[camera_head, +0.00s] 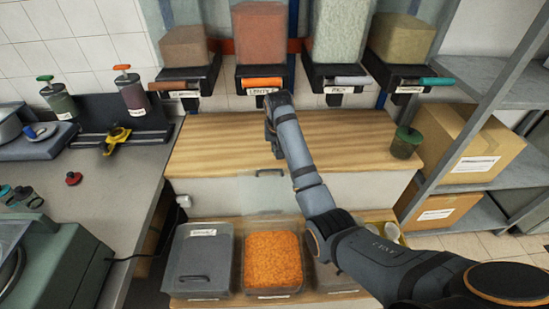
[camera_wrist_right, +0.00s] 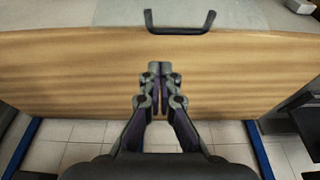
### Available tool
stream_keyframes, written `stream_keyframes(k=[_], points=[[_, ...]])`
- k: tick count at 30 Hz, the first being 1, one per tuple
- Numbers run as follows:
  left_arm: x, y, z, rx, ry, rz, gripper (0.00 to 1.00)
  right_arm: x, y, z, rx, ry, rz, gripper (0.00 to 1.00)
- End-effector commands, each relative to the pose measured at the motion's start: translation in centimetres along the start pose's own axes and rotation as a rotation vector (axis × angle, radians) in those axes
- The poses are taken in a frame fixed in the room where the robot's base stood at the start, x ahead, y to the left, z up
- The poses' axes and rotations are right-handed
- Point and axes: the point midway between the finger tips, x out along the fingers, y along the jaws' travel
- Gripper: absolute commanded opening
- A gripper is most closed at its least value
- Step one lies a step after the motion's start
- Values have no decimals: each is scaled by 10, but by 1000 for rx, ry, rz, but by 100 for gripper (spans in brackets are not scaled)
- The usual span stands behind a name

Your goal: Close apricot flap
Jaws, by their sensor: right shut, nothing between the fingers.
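An open bin (camera_head: 237,270) full of orange pieces stands low in front of the wooden counter. A pale see-through panel (camera_head: 262,195), which looks like its raised flap, stands up behind it. Labels are too small to read. My right arm comes in from the right and reaches over the counter. My right gripper (camera_wrist_right: 160,72) is shut and empty in the right wrist view, over the wood and apart from the bin. In the head view the arm mostly hides its fingers. My left gripper is not in view.
A lidded grey bin (camera_head: 202,255) stands left of the orange one. Several dispensers hang above. Cartons (camera_head: 478,145) fill the right shelf.

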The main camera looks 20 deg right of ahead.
Motion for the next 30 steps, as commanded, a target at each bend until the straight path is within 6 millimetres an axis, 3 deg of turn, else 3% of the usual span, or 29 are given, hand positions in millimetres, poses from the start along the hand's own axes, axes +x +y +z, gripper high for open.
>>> stream_keyframes(k=[8,18,30], points=[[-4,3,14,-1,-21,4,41,38,1,1,-1,-3,2,0],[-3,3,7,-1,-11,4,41,93,0,1,-1,-1,0,0],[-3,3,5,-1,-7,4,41,100,0,0,-1,2,-1,0]])
